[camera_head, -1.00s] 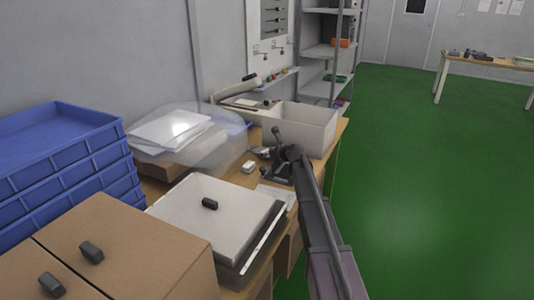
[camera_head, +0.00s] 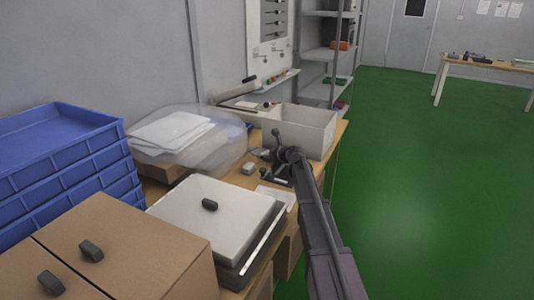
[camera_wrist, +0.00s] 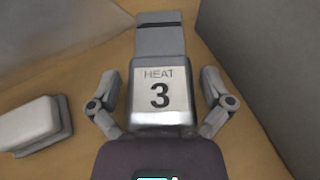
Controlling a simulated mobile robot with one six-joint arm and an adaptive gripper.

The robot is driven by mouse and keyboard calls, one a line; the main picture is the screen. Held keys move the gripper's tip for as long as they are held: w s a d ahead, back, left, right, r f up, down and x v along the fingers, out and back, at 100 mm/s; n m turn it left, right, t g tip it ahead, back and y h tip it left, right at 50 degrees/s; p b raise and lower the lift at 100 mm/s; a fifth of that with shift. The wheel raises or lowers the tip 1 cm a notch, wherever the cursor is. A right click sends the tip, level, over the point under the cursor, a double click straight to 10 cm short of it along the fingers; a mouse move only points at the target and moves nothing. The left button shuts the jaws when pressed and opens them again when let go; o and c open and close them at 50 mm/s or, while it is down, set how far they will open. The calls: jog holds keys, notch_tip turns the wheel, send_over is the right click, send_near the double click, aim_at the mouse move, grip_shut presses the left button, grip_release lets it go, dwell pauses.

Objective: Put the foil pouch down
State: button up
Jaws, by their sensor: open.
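The foil pouch (camera_wrist: 160,52), a grey strip-like packet with a dark band and a silver panel marked "HEAT 3", lies between my fingers in the wrist view. It appears to be on the brown tabletop, but contact under it is hidden. My gripper (camera_wrist: 160,82) is open, with one finger on each side of the pouch and a gap visible at both upper fingertips. In the head view my gripper (camera_head: 273,160) is low over the bench, left of the arm; the pouch cannot be made out clearly there.
A small pale block (camera_wrist: 32,124) sits left of my gripper, also in the head view (camera_head: 249,168). A white bin (camera_head: 312,134) stands close behind. A white-lidded box (camera_head: 200,222), a clear dome over papers (camera_head: 215,150), cartons (camera_head: 130,235) and blue crates (camera_head: 75,160) crowd the bench.

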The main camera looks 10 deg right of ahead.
jog(key=shift+s+a+f+p, duration=0.15)
jog(key=shift+s+p, duration=0.15)
jog(key=shift+s, duration=0.2)
jog(key=p+v, duration=0.1)
jog(key=v, duration=0.2)
jog(key=p+v, duration=0.2)
jog(key=v, duration=0.2)
jog(key=r+p+v, duration=0.1)
jog(key=p+v, duration=0.1)
jog(key=v, duration=0.2)
jog(key=shift+w+d, duration=0.15)
jog(key=shift+d, duration=0.15)
